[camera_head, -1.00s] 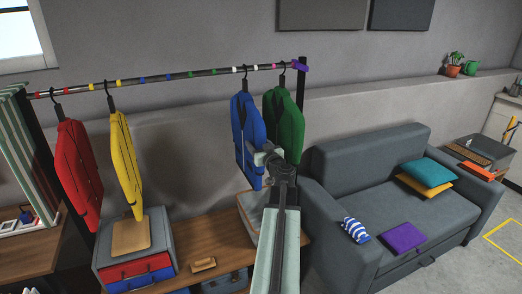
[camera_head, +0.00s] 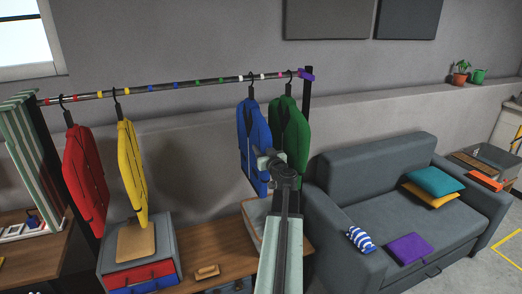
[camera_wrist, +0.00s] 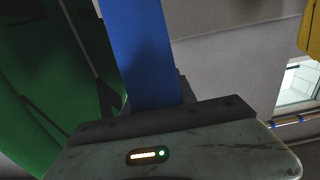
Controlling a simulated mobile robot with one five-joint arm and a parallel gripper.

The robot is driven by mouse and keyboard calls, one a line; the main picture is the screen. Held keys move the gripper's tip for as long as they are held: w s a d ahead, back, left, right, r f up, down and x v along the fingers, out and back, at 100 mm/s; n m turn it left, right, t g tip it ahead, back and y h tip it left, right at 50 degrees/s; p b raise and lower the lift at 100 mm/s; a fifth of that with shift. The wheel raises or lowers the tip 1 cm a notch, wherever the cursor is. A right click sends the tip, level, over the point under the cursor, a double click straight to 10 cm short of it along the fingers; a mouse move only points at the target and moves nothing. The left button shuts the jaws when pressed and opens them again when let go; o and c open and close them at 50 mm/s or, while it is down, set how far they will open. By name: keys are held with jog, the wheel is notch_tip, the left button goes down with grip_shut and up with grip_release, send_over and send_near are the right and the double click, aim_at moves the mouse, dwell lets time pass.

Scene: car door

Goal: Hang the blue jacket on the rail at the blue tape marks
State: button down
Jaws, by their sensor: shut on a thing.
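The blue jacket (camera_head: 251,135) hangs upright from a hanger at the right part of the rail (camera_head: 210,82), beside the green jacket (camera_head: 290,130). Its hook meets the rail near a white mark; whether it bears on it I cannot tell. My gripper (camera_head: 268,160) is shut on the blue jacket's right edge. In the wrist view the blue jacket (camera_wrist: 142,50) rises from the jaws, with the green jacket (camera_wrist: 45,95) close at left. The blue tape marks (camera_head: 163,86) are near the rail's middle, left of the blue jacket. The fingertips are hidden.
A red jacket (camera_head: 85,175) and a yellow jacket (camera_head: 131,165) hang at the rail's left. The rail between the yellow and blue jackets is free. A wooden bench (camera_head: 215,262) with boxes stands below; a grey sofa (camera_head: 385,180) stands at right.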

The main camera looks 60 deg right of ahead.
dwell(0.3)
jog(key=shift+f+b, duration=0.3)
jog(key=shift+b, duration=0.15)
jog(key=c, duration=0.9)
grip_release()
jog(key=shift+a, duration=0.1)
jog(key=v, duration=0.7)
jog(key=shift+s+a, duration=0.2)
jog(key=shift+s, duration=0.05)
